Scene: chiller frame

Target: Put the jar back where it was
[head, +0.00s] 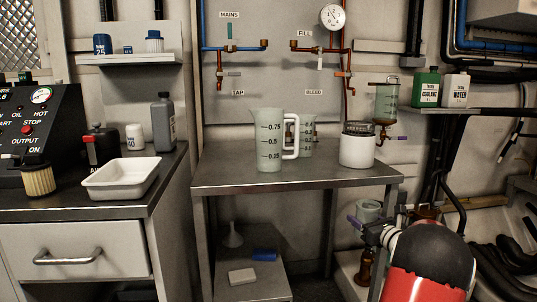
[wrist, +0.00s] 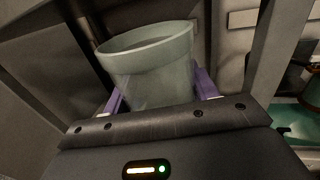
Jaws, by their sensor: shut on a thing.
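The jar (head: 368,208) is a pale grey-green, open-topped vessel. In the head view it is low at the right, beside the steel table's right front leg and below the table top. In the wrist view the jar (wrist: 150,72) stands between the two purple fingers of my gripper (wrist: 160,95), with its rim up and slightly tilted in the picture. My gripper (head: 362,222) is shut on it. The jar's lower part is hidden by the gripper body in the wrist view. I see no contents in it.
The steel table (head: 225,181) bears a measuring jug (head: 270,145), a second jug behind it and a white canister (head: 357,150). A glass bowl (head: 386,105) hangs on the wall pipework. A shelf (head: 480,111) holds coolant and water containers. Black hoses (head: 500,265) lie at the right.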

